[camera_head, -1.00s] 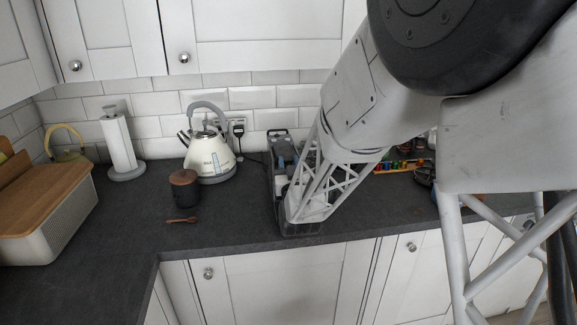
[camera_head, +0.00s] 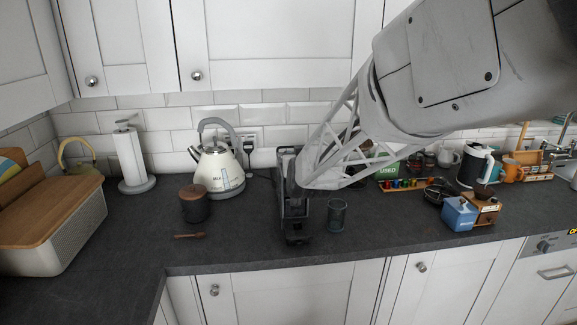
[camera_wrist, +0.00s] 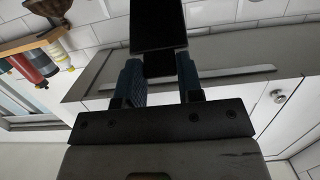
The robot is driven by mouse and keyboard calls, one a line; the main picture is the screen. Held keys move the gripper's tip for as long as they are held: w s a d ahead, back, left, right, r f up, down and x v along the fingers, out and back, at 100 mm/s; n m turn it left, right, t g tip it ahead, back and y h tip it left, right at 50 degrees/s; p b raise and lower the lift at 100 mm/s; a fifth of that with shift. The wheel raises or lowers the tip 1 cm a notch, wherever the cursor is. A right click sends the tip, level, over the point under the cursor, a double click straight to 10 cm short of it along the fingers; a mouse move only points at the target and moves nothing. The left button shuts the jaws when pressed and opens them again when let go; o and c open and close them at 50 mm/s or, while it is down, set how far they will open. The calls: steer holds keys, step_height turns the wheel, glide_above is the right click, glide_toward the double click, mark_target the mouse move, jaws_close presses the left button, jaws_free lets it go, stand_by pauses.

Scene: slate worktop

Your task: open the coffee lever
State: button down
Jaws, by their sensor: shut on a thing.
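The coffee machine (camera_head: 295,228) is a narrow dark unit on the worktop, below the end of my arm. Its top and part of its side are hidden by my arm in the head view. In the wrist view, the coffee lever (camera_wrist: 158,64) shows as a black piece with a wide flat end reaching up out of frame. My gripper (camera_wrist: 161,72) has its two blue-grey fingers on either side of the lever's narrow part, shut on it. In the head view the fingertips are hard to make out against the machine.
A dark glass (camera_head: 337,215) stands close to the machine's right side. A cream kettle (camera_head: 218,172), a dark jar (camera_head: 194,204) and a wooden spoon (camera_head: 190,236) are to its left. The worktop's front edge is close.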

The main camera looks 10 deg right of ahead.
steer(key=shift+w+r+g, duration=0.5)
steer(key=shift+r+g, duration=0.1)
steer(key=shift+r, duration=0.1)
steer(key=shift+w+r, duration=0.4)
steer(key=shift+r, duration=0.15)
steer(key=w+r, duration=0.1)
steer(key=w, duration=0.1)
steer(key=w+r, duration=0.2)
steer(key=shift+w+r, duration=0.3)
steer(key=shift+w, duration=0.1)
steer(key=shift+w+r+g, duration=0.25)
steer(key=shift+w, duration=0.45)
steer(key=shift+w+r+g, duration=0.2)
steer(key=shift+w+g, duration=0.05)
steer(key=shift+w, duration=0.7)
steer(key=shift+w+r, duration=0.15)
steer(key=shift+w, duration=0.7)
